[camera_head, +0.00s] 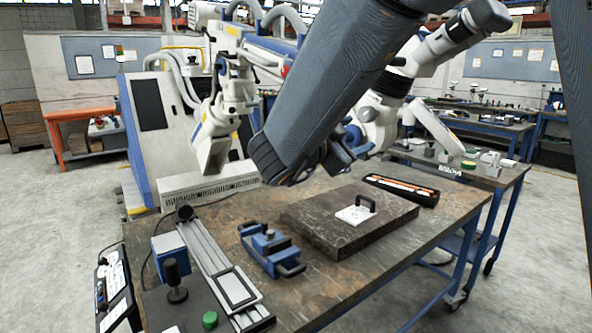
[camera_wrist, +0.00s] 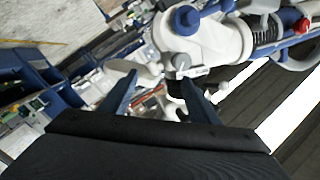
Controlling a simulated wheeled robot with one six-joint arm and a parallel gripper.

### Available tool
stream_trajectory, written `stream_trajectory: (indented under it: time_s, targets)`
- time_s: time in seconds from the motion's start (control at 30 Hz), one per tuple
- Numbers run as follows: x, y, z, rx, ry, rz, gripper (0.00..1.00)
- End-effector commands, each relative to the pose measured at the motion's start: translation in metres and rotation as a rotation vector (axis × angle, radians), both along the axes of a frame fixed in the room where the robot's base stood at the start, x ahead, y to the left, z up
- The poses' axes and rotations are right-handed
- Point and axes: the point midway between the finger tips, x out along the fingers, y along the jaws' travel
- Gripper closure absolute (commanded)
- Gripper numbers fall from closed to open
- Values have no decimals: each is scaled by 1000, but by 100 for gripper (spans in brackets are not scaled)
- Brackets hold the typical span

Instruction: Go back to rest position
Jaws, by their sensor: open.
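My gripper (camera_wrist: 158,80) is open in the wrist view, with its two dark blue fingers apart and nothing held between them. In the head view my gripper is mostly hidden behind my large dark arm link, which crosses from the top centre down to above the workbench (camera_head: 330,288). The wrist view looks past the fingers at a white and blue jointed machine (camera_wrist: 215,40) with a red knob. A white and blue machine (camera_head: 215,130) also stands behind the bench in the head view.
On the bench are a dark stone slab (camera_head: 300,212) with a white handled plate (camera_head: 355,213), a blue clamp-like device (camera_head: 270,250), a metal rail (camera_head: 210,262) and a black tray (camera_head: 402,190). An orange-framed table (camera_head: 75,116) stands at far left. The floor at right is clear.

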Motion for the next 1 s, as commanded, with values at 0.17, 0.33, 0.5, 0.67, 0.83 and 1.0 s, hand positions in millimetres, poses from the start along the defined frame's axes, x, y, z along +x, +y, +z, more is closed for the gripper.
stream_trajectory:
  time_s: [0.17, 0.33, 0.5, 0.67, 0.83, 1.0]
  targets:
    - [21, 3, -20, -8, 73, 157, 45]
    - [35, 14, -61, -24, 221, 382, 45]
    - [14, 24, -131, -44, 487, 649, 45]
    - [-46, 17, -204, -54, 804, 853, 45]
    - [-139, -12, -266, -48, 1163, 1000, 45]
    - [-216, -44, -293, -35, 1436, 1065, 45]
